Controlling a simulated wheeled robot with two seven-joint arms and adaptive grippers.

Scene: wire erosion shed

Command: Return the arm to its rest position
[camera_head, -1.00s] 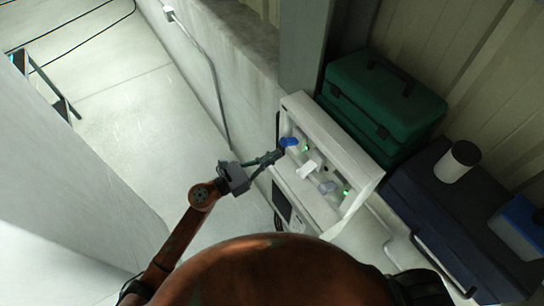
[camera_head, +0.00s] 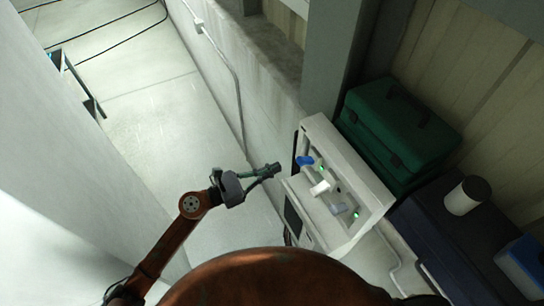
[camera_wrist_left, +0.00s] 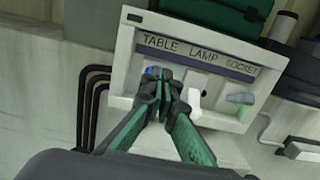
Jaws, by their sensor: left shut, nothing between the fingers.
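My left arm reaches in from the lower left of the head view, its gripper (camera_head: 274,170) shut and empty. The gripper is just left of a white panel box (camera_head: 372,208), apart from it in the head view. The box carries a blue knob (camera_head: 305,160), a white knob (camera_head: 320,187) and a grey knob (camera_head: 338,208), with small green lights. In the left wrist view the shut fingers (camera_wrist_left: 163,80) stand in front of the panel, whose label reads TABLE LAMP SOCKET, and mostly hide the blue knob. My right gripper is not seen.
A green case (camera_head: 400,130) and a dark blue case (camera_head: 430,240) stand right of the box. A white cylinder with a dark top (camera_head: 464,198) stands on the dark blue case. A pale wall with conduit (camera_head: 238,100) runs behind.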

